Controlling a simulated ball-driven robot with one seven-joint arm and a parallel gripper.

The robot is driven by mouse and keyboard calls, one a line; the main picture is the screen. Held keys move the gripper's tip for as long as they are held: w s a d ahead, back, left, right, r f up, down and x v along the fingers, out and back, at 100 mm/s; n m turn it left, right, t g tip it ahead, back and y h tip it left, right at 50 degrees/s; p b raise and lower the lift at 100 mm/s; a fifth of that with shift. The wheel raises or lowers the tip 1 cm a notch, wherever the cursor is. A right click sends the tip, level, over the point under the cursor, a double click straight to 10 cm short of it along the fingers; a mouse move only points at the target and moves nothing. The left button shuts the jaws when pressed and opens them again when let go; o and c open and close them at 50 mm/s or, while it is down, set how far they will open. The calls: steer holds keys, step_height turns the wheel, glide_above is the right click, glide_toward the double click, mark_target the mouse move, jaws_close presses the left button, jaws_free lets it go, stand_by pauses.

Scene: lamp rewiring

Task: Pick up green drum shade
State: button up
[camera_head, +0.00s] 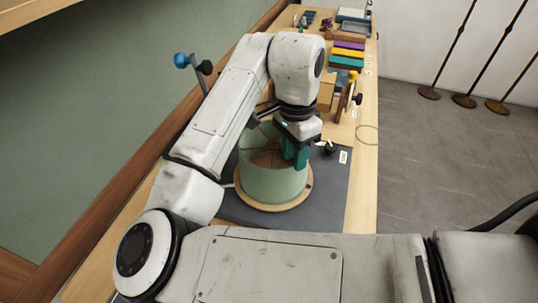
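The green drum shade (268,188) is upright on a round wooden base (272,207) over a dark mat (333,190) on the bench. I look down through its open top and see a brownish interior. My gripper (301,160), with teal fingers, points down at the right side of the shade's upper rim. It overlaps the rim in this view. I cannot tell whether the fingers touch the shade or straddle its wall, nor how far apart they are. My arm hides part of the shade's far left side.
Several coloured blocks (347,54) lie in a row farther along the bench. A yellow upright part with black knobs (347,97) stands nearer. A blue-knobbed clamp (182,60) is by the green wall panel at left.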

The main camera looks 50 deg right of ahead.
mark_target(292, 180)
steer(key=shift+s+a+f+p, duration=0.1)
steer(key=shift+f+p, duration=0.35)
steer(key=shift+f, duration=1.55)
steer(key=shift+s+f+p, duration=0.1)
steer(key=shift+f+p, duration=0.3)
steer(key=shift+f, duration=1.55)
steer(key=shift+c, duration=0.4)
jaws_close()
steer(key=shift+w, duration=0.1)
